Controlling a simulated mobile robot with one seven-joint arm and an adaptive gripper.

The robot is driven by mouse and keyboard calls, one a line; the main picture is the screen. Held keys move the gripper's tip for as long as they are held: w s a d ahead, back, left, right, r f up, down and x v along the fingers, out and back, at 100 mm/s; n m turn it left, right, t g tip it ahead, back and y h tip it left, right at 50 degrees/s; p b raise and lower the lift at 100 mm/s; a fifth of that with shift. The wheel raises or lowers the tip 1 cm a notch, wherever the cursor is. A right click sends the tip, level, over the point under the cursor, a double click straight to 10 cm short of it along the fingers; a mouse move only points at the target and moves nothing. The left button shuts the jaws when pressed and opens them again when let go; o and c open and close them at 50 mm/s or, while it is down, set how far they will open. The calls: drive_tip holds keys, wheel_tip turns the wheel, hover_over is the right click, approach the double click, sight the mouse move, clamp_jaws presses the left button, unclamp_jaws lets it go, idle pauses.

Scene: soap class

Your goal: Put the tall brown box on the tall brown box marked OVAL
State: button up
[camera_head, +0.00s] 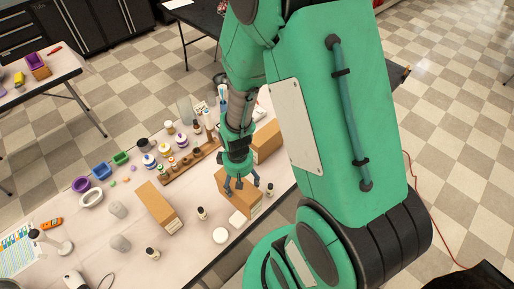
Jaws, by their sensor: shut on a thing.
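My gripper (240,188) points down over the table and is shut on a tall brown box (232,201), with its fingers at the top of the box. Whether this box touches the table is hard to tell. A second brown box (155,205) stands to the left of it, and a third brown box (267,141) stands behind it to the right, partly hidden by my arm. The markings on the boxes are too small to read, so I cannot tell which is marked OVAL.
The white table (190,228) also holds small bottles, a wooden rack (188,165) of jars, a round white dish (220,236) and coloured bowls (102,171). A white block (238,220) stands close in front of the held box.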

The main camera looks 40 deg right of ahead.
drive_tip(key=d+r+p, duration=0.7)
drive_tip(key=d+r, duration=0.7)
drive_tip(key=d, duration=0.5)
drive_tip(key=shift+w+d+r+m, duration=0.25)
drive_tip(key=shift+r+m, duration=0.05)
drive_tip(key=shift+r, duration=0.05)
drive_tip(key=w+d+f, duration=0.1)
drive_tip(key=w+d, duration=0.9)
drive_tip(key=w, duration=0.2)
drive_tip(key=shift+w+f+p, duration=0.25)
drive_tip(key=shift+w+p, duration=0.1)
drive_tip(key=shift+a, duration=0.1)
drive_tip(key=shift+f, duration=1.85)
